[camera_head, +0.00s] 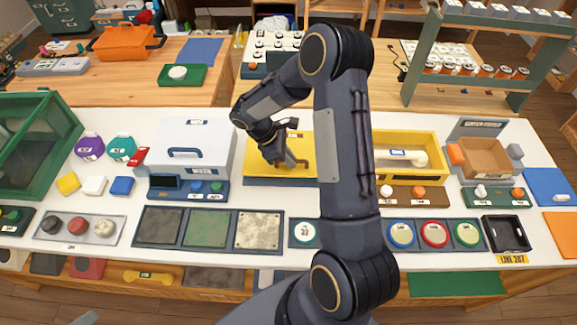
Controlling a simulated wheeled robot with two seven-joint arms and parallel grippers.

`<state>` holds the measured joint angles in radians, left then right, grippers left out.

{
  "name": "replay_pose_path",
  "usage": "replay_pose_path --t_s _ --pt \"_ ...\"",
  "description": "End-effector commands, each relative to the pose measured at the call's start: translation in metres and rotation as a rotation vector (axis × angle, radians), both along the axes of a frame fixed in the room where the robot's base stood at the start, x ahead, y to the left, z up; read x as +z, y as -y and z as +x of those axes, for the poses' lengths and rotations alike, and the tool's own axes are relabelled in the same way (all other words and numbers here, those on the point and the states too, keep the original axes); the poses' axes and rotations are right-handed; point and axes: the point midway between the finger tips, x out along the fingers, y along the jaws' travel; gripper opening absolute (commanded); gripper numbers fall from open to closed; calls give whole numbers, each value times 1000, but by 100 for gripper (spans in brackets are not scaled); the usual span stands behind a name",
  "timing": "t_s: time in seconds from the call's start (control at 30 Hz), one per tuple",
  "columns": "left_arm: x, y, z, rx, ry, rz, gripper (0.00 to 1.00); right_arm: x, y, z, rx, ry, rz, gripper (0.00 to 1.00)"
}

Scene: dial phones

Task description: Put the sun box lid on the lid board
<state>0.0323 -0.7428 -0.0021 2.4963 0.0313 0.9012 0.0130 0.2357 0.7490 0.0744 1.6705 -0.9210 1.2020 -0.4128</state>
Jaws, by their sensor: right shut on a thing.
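A flat yellow lid (262,160) with a dark handle lies in the middle of the white table, partly behind my right arm. A dark blue-grey edge, likely of the lid board (262,182), shows along its front side. I cannot tell whether the lid rests on it or is slightly above. My right gripper (288,163) is shut on the lid's handle. An open yellow box (433,141), likely the sun box, stands to the right of my arm, with a pale handset inside. My left gripper is not in view.
A white box (194,137) with a blue handle stands left of the yellow lid. Grey, green and cream panels (206,229) lie in front. Buttons and pads line the front edge.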

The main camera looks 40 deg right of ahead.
Motion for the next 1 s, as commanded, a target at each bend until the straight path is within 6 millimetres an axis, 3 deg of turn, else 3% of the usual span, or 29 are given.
replay_pose_path --t_s 0.1,0.2,0.57,0.6,0.73,1.0 --pt "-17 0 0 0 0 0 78 -24 0 3 -1 -1 0 0" --pt "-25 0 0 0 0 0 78 -36 0 3 0 0 0 0" --pt "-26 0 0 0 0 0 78 -37 0 3 0 1 -1 0" --pt "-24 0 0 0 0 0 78 -36 0 3 0 1 1 17" --pt "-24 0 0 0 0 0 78 -36 0 3 0 1 1 34" --pt "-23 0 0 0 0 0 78 -35 0 3 0 0 0 34"
